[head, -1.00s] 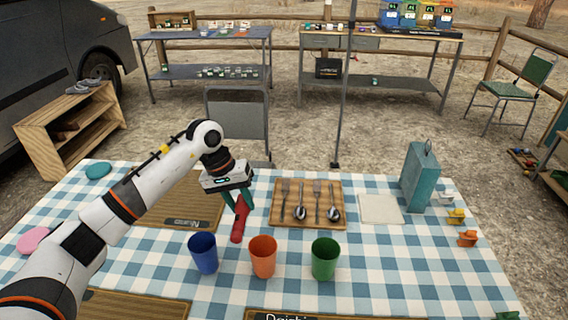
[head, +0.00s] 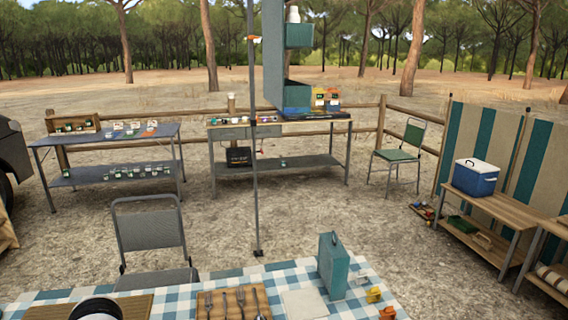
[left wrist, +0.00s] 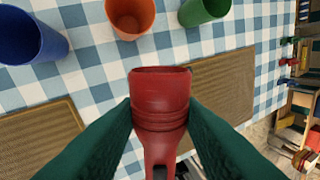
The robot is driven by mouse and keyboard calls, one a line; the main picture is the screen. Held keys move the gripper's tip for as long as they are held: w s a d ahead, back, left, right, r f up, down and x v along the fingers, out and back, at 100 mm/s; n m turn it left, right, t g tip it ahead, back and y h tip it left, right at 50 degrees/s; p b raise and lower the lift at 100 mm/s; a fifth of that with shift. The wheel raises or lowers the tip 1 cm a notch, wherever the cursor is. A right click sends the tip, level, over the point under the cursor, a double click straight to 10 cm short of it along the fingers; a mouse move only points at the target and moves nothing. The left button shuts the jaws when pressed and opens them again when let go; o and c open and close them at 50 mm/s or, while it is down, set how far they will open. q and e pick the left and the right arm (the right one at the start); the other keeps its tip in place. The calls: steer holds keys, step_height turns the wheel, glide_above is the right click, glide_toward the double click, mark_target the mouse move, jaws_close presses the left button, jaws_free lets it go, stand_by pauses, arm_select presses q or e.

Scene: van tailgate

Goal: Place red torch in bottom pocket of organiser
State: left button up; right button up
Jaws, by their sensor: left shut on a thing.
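The red torch (left wrist: 160,95) is held between the dark green fingers of my left gripper (left wrist: 160,118) in the left wrist view, its wide end pointing up the picture. The checked table lies below it. The fingertips and torch are out of the head view, where only a round part of my arm shows at the bottom left. A hanging grey-blue organiser (head: 272,50) shows at the top of the head view, beside the pole. It has a teal upper pocket (head: 299,36) and a teal bottom pocket (head: 297,95). My right gripper is in neither view.
A thin pole (head: 254,150) stands beyond the checked table (head: 180,300). A teal box (head: 333,265) stands on that table. A grey chair (head: 150,235) is behind it. The blue cup (left wrist: 30,38), orange cup (left wrist: 130,15) and green cup (left wrist: 203,10) show in the left wrist view.

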arm_select(q)
steer(key=shift+s+d, duration=0.15)
steer(key=shift+s, duration=0.05)
